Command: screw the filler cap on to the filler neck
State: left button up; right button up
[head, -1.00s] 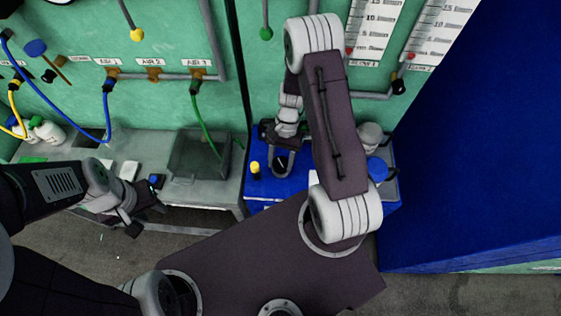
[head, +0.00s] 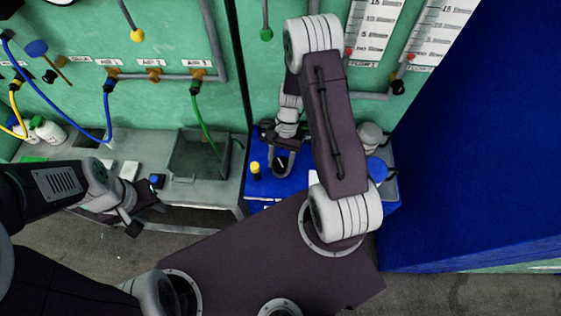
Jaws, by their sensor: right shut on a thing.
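My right gripper (head: 282,155) reaches down over the blue bench (head: 262,187) in the middle of the view. It is shut on a small dark thing, which I take to be the filler cap; its shape is mostly hidden by the fingers. The filler neck is not clearly seen; I cannot tell whether the cap touches it. My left gripper (head: 146,208) is at the front edge of the grey bench, with its fingers apart and nothing between them.
A yellow-topped post (head: 255,168) stands left of my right gripper. A grey open bin (head: 198,157) sits on the grey bench. Hoses hang from the green panel (head: 170,40).

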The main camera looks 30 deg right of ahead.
jog(key=shift+f+b, duration=0.35)
jog(key=shift+f, duration=0.2)
jog(key=shift+r, duration=0.1)
jog(key=shift+r+p, duration=0.5)
jog(key=shift+p, duration=0.1)
dwell(1.2)
jog(key=shift+f, duration=0.6)
jog(key=shift+r, duration=0.1)
jog(key=shift+r+p, duration=0.4)
jog(key=shift+r, duration=0.1)
